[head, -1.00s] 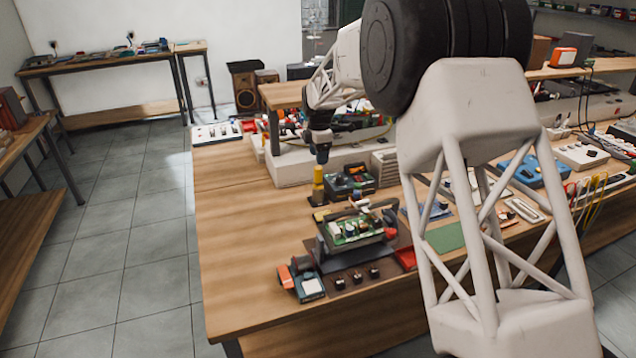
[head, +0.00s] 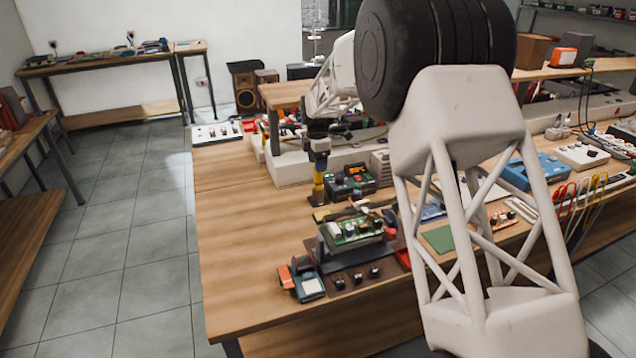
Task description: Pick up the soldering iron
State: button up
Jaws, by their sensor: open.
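An upright object with a yellow middle and a dark base (head: 318,187) stands on the wooden workbench. It looks like the soldering iron in its holder, but it is too small to be sure. My gripper (head: 319,158) points down directly over it, and its fingers overlap the top of the object in this view. The gripper is open. I cannot tell whether the fingers are around the top, touching it or just above it.
A dark device with coloured parts (head: 350,182) stands close on the right. A green circuit board on a dark stand (head: 352,232) is nearer the front. A pale raised block (head: 285,168) lies behind. The workbench's left side (head: 235,230) is clear.

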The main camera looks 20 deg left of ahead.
jog(key=shift+w+f, duration=0.1)
jog(key=shift+f, duration=2.45)
jog(key=c, duration=0.9)
jog(key=shift+r, duration=5)
jog(key=shift+d, duration=0.15)
